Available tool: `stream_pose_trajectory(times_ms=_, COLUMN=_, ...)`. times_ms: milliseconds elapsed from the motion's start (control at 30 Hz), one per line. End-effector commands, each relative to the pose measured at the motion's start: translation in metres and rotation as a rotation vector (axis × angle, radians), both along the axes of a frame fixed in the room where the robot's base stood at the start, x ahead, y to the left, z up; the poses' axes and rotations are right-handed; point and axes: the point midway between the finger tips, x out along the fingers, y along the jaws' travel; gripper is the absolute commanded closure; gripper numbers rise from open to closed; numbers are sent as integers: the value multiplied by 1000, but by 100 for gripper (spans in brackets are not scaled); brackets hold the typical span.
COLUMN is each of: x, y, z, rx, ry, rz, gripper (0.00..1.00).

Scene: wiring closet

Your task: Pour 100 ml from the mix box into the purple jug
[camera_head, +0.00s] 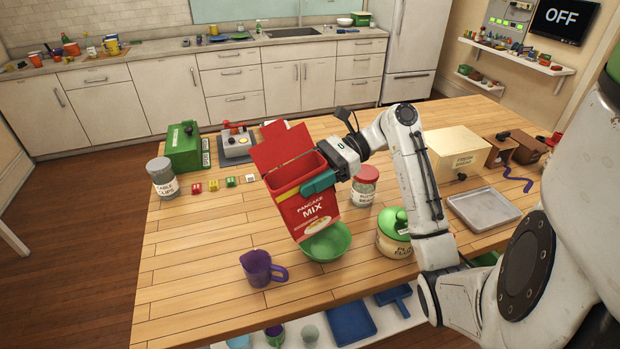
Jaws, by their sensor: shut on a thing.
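My gripper (320,182) is shut on the red pancake mix box (308,206). The box is tilted slightly, with its top flap open, and is held above the wooden table. The purple jug (259,268) stands upright on the table, to the lower left of the box, with its handle to the right. The box's lower end is in front of or over the rim of a green bowl (328,248), to the right of the jug. I cannot tell whether box and bowl touch. The contents of the box and the jug are hidden.
A grey tray (484,209) lies further right. A cable clips can (162,178), small coloured blocks (213,185) and a green box (184,150) are at left. The table left of the jug is clear.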

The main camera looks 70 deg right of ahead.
Motion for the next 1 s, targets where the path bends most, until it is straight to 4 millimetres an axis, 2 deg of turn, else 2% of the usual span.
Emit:
stream_pose_trajectory(times_ms=133, x=10, y=11, z=6, rx=-188, ry=164, rz=3, gripper=70)
stream_pose_trajectory(times_ms=267, x=20, y=21, z=-8, rx=-309, ry=278, rz=5, gripper=70)
stream_pose_trajectory(times_ms=700, x=44, y=49, z=-28, rx=-600, ry=556, rz=5, gripper=70)
stream_pose_trajectory(times_ms=1000, x=43, y=46, z=-29, rx=-586, ry=547, rz=-1, gripper=70)
